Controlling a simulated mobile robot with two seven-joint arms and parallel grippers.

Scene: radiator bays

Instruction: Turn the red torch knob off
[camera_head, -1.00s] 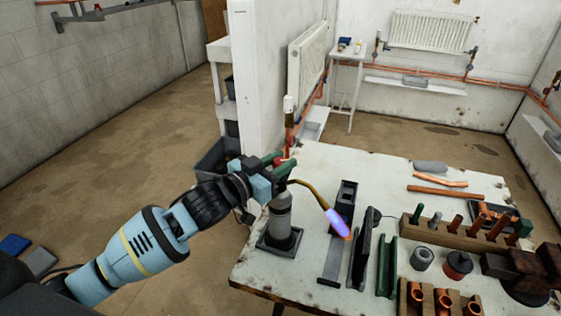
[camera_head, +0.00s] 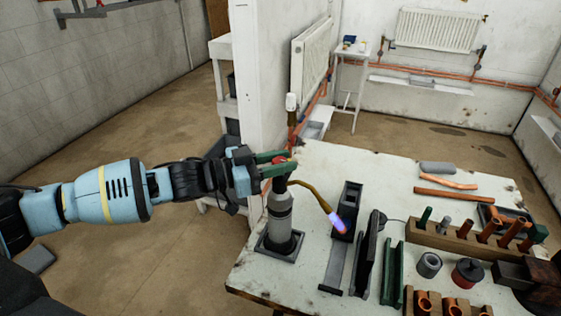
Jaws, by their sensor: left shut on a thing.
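The torch stands upright in a dark square holder (camera_head: 262,246) at the left of the workbench. Its grey cylinder (camera_head: 280,215) is below a brass neck (camera_head: 312,192) that bends right and down. A violet-blue flame (camera_head: 341,222) glows at the nozzle. The red torch knob (camera_head: 280,160) shows at the top, partly hidden by green fingers. My left gripper (camera_head: 281,163) reaches in from the left, nearly level, shut on the red knob. My right gripper is not in view.
A dark upright stand (camera_head: 346,205) is close to the flame. Green channels (camera_head: 391,270), a wooden rack (camera_head: 455,240) of copper pieces and a red-and-black tin (camera_head: 467,272) crowd the right. The bench's back left (camera_head: 340,165) is clear.

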